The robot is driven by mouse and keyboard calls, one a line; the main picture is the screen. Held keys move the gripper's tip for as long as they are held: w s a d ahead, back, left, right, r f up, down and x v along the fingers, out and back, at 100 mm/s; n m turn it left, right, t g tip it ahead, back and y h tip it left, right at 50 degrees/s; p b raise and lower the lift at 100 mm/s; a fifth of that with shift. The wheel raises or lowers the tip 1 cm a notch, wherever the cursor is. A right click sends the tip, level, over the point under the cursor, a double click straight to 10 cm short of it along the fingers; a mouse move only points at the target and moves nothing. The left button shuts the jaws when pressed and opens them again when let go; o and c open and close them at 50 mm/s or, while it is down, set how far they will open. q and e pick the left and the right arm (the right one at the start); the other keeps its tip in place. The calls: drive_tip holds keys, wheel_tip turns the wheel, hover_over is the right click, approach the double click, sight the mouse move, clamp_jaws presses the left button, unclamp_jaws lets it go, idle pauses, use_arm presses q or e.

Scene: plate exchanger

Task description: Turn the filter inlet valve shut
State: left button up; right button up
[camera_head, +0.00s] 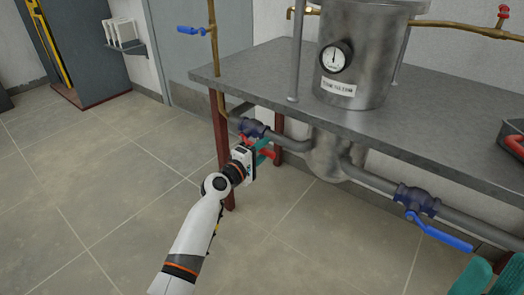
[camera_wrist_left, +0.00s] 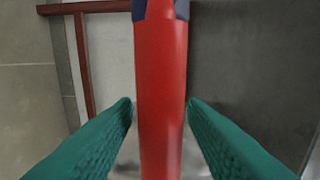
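The valve (camera_head: 252,127) with a red handle (camera_wrist_left: 161,95) sits on the pipe left of the filter, below the table's front edge. My left gripper (camera_head: 264,152) is at this handle, its teal fingers on either side of it. In the left wrist view the handle runs lengthwise between the fingertips, with narrow gaps; firm contact does not show. The gripper hides part of the handle in the head view. The steel filter vessel (camera_head: 365,60) has a gauge and a label too small to read surely. My right gripper (camera_head: 490,283) shows only partly at the lower right, its teal fingers apart.
A second valve (camera_head: 416,200) with a blue lever (camera_head: 443,236) is on the pipe to the right. The grey table (camera_head: 250,75) overhangs the piping, and a red-brown leg (camera_head: 221,140) stands close to my left gripper. The floor at left is clear.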

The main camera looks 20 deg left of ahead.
use_arm(q)
clamp_jaws()
drive_tip(key=shift+f, duration=0.1)
